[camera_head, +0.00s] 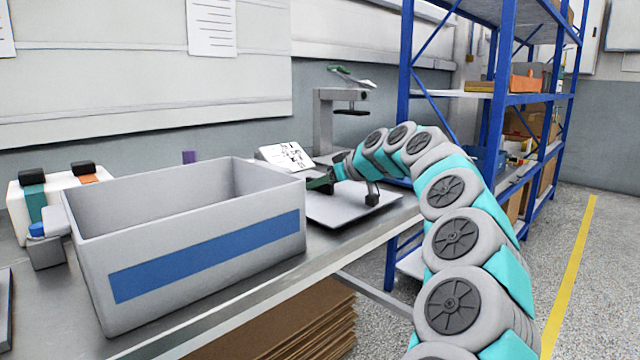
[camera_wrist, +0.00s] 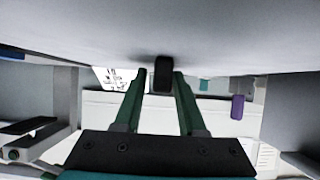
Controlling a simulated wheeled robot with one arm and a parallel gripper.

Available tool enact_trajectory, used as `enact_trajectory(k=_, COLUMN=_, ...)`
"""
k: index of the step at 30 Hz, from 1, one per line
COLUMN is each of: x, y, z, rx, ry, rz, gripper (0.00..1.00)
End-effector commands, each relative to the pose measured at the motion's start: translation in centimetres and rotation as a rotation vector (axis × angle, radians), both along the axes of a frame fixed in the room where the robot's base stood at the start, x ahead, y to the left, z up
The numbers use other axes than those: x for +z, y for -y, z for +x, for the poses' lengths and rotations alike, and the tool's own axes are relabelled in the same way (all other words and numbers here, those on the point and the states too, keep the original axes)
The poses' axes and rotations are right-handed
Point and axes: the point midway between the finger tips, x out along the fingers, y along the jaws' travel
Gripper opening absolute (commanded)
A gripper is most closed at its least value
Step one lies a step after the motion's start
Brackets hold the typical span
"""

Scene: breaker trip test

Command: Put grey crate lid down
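The grey crate (camera_head: 190,255) with a blue stripe stands open-topped on the bench. The flat grey lid (camera_head: 350,212) is to its right, roughly level over or on the bench; I cannot tell if it touches everywhere. In the wrist view, the lid (camera_wrist: 70,30) fills the top, and its black knob (camera_wrist: 162,74) sits between my green fingertips. My gripper (camera_head: 322,184) is low over the lid, beside the crate's right end. The fingers (camera_wrist: 161,78) straddle the knob, with a thin gap on the left side and almost none on the right. The head view hides the knob.
A grey stand (camera_head: 325,120) and a printed white card (camera_head: 286,156) are behind the lid. A white container (camera_head: 65,190) with teal and orange clips is left of the crate. A blue shelf rack (camera_head: 495,120) stands at right. The bench's front edge is close to the lid.

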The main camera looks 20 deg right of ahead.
Motion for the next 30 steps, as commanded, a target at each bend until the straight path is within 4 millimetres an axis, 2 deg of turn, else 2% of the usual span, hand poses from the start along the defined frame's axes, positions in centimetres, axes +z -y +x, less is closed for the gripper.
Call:
enact_trajectory(k=2, x=0.0, y=0.0, z=0.0, rx=0.0, ry=0.0, rz=0.0, gripper=0.5)
enact_trajectory(k=13, x=0.5, y=0.0, z=0.0, rx=0.0, ry=0.0, rz=0.0, gripper=0.5)
enact_trajectory(k=16, x=0.7, y=0.3, z=-0.6, rx=-0.001, ry=0.001, rz=0.0, gripper=0.5)
enact_trajectory(k=20, x=1.5, y=0.9, z=-2.1, rx=-0.003, ry=0.002, rz=-0.001, gripper=0.5)
enact_trajectory(k=30, x=4.8, y=3.0, z=-7.8, rx=-0.003, ry=0.003, rz=0.0, gripper=0.5)
